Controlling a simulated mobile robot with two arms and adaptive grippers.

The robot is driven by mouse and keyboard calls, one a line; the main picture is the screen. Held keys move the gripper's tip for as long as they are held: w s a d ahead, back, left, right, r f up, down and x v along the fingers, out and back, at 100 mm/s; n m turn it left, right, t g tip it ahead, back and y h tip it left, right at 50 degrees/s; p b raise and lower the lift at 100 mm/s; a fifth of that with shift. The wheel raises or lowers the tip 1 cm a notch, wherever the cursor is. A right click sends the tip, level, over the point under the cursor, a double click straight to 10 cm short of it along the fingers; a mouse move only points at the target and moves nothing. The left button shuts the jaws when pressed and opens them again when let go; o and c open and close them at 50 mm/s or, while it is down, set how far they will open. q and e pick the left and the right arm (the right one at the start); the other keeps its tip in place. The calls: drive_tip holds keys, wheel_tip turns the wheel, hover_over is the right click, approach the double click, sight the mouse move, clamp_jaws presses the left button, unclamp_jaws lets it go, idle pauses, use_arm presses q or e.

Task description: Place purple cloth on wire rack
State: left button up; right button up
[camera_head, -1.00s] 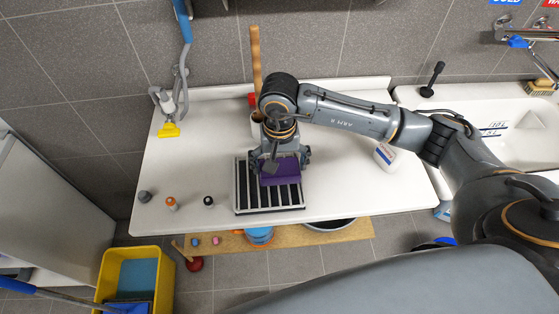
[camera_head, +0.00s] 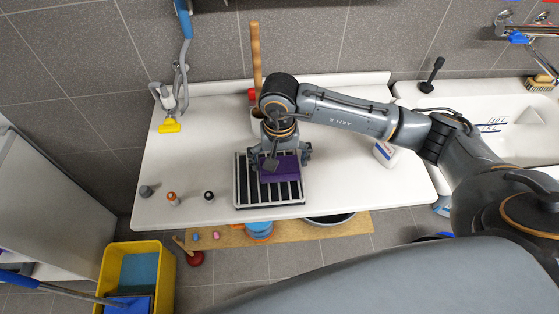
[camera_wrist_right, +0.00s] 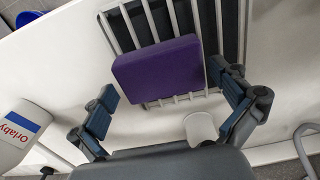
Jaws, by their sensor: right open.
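The purple cloth (camera_head: 281,171), a thick flat block, lies on the bars of the wire rack (camera_head: 241,188), near its back right part. It also shows in the right wrist view (camera_wrist_right: 157,68), on the pale rack bars (camera_wrist_right: 176,18). My right gripper (camera_head: 283,161) is just above the cloth, pointing down. In the right wrist view my right gripper (camera_wrist_right: 163,84) is open, with one finger on each side of the cloth and visible gaps. My left gripper is not in view.
A white bottle (camera_head: 384,153) stands right of the rack, near the sink (camera_head: 500,150). Small bottles (camera_head: 172,199) stand at the front left of the white counter (camera_head: 190,160). A wooden-handled tool (camera_head: 256,55) rises behind my gripper. The counter left of the rack is mostly clear.

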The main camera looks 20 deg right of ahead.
sight(280, 165)
wheel_tip(280, 165, up, 12)
drive_tip(key=b, duration=0.4)
drive_tip(key=shift+b, duration=0.35)
